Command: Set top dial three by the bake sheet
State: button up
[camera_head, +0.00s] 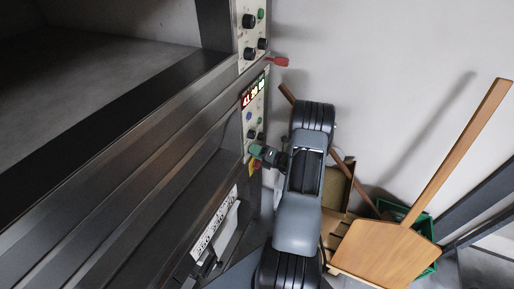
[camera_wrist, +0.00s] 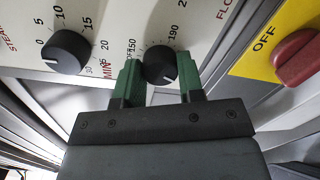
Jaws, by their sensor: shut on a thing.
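My gripper (camera_wrist: 160,85) has green fingers on either side of a black dial (camera_wrist: 160,62) in the wrist view and is shut on it. Printed numbers such as 150 and 190 surround this dial, with part of a word starting "FLO" to its right. The dial's pointer is hard to read. A second black dial (camera_wrist: 66,52), marked steam and minutes, stands free to the left. In the head view my gripper (camera_head: 257,151) reaches the lower end of the lower control panel (camera_head: 254,105). I cannot make out a readable bake sheet.
A red switch handle (camera_wrist: 297,58) on a yellow plate marked OFF sits close right of my gripper. The upper oven panel (camera_head: 250,37) has more knobs, with a red handle (camera_head: 277,61) below. A wooden peel (camera_head: 388,250) and green crate (camera_head: 425,232) stand at the right.

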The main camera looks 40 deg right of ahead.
jog(key=shift+w+d+r+m+p, duration=0.15)
jog(key=shift+m+p, duration=0.25)
jog(key=shift+m, duration=0.4)
jog(key=shift+s+d+r+m+p, duration=0.1)
jog(key=shift+m+p, duration=0.25)
jog(key=shift+m, duration=0.45)
jog(key=o, duration=0.8)
jog(key=shift+f, duration=0.15)
jog(key=shift+o, duration=0.6)
jog(key=shift+a, duration=0.15)
jog(key=shift+f, duration=0.1)
jog(key=b+v, duration=0.3)
jog(key=v, duration=1.1)
jog(key=shift+w, duration=0.15)
